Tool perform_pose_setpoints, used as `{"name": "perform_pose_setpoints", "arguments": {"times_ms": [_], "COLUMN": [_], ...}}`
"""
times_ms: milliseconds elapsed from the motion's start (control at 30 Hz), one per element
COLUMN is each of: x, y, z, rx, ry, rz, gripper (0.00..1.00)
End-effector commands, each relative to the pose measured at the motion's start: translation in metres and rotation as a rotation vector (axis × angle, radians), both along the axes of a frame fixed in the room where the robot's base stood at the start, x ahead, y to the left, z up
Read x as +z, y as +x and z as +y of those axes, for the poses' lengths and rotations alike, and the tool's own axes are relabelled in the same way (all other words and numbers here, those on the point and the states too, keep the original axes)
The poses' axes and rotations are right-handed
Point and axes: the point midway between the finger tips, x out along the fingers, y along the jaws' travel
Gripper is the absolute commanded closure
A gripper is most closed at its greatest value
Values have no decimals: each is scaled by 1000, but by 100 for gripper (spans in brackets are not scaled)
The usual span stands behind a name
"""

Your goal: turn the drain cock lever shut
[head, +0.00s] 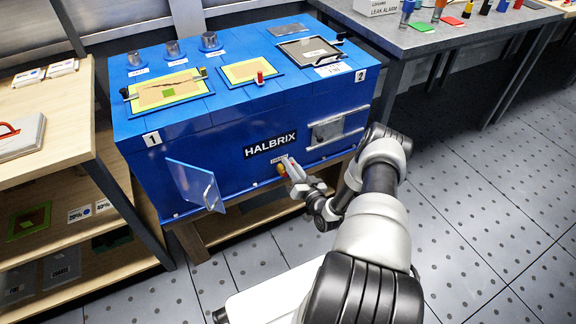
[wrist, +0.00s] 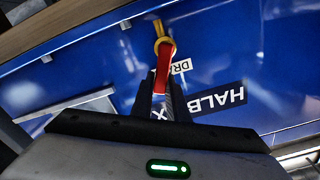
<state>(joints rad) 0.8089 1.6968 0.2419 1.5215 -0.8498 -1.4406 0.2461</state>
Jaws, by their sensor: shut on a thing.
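The drain cock sits low on the front of the blue HALBRIX housing (head: 232,170), under the name plate. Its brass body (wrist: 164,45) shows in the wrist view, with a red lever (wrist: 163,68) running from it toward my gripper. My gripper (wrist: 162,100) is shut on the end of the red lever, one finger on each side. In the head view my gripper (head: 296,178) reaches the cock from the right, and the brass part (head: 282,170) shows just beyond the fingertips. The DRAIN label (wrist: 181,66) is partly hidden by the lever.
A hatch with a bar (head: 328,130) is to the right. A wooden shelf (head: 88,160) stands at the left and a grey table (head: 440,38) at the back right. Open floor lies at the right.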

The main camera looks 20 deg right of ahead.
Motion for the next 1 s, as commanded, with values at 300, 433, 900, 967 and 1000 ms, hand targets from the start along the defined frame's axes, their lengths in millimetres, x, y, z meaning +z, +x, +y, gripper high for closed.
{"name": "perform_pose_setpoints", "arguments": {"times_ms": [300,433,900,967,1000], "x": [-10,-14,-32,-35,-36], "y": [1,1,2,2,2], "z": [-13,-17,-26,-26,-26], "rx": [-2,-1,1,1,2], "ry": [301,424,849,895,924], "rz": [11,15,30,31,33], "gripper": [100,100,100,100,100]}}
